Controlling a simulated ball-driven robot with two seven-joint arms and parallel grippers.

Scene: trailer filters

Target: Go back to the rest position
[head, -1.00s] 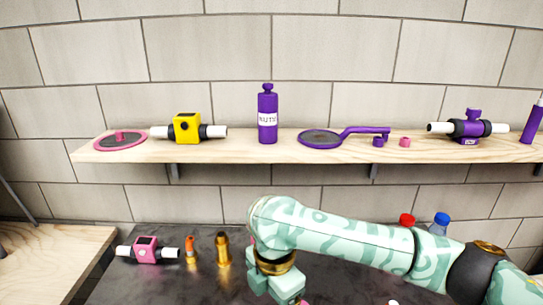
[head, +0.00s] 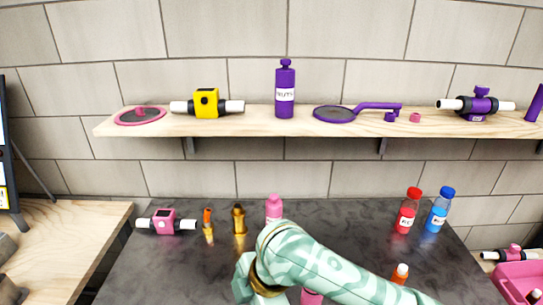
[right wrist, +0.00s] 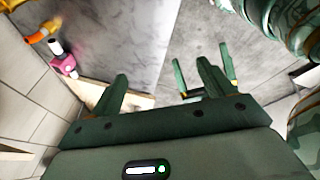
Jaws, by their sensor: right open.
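My right arm (head: 310,265), mint with a swirl pattern, reaches in from the bottom right of the head view, low over the dark worktop (head: 165,270). Its gripper fingers are cut off or hidden in that view. In the right wrist view my right gripper (right wrist: 160,80) has its two dark green fingers spread apart, with nothing seen held between them. A grey surface (right wrist: 125,45) shows beyond the fingers. My left gripper cannot be made out in the head view.
On the worktop stand a pink filter (head: 165,222), orange and brass fittings (head: 239,220), a pink bottle (head: 273,208), red (head: 407,212) and blue (head: 439,212) bottles. A pink crate (head: 517,280) is at right. The wall shelf (head: 250,125) holds several items.

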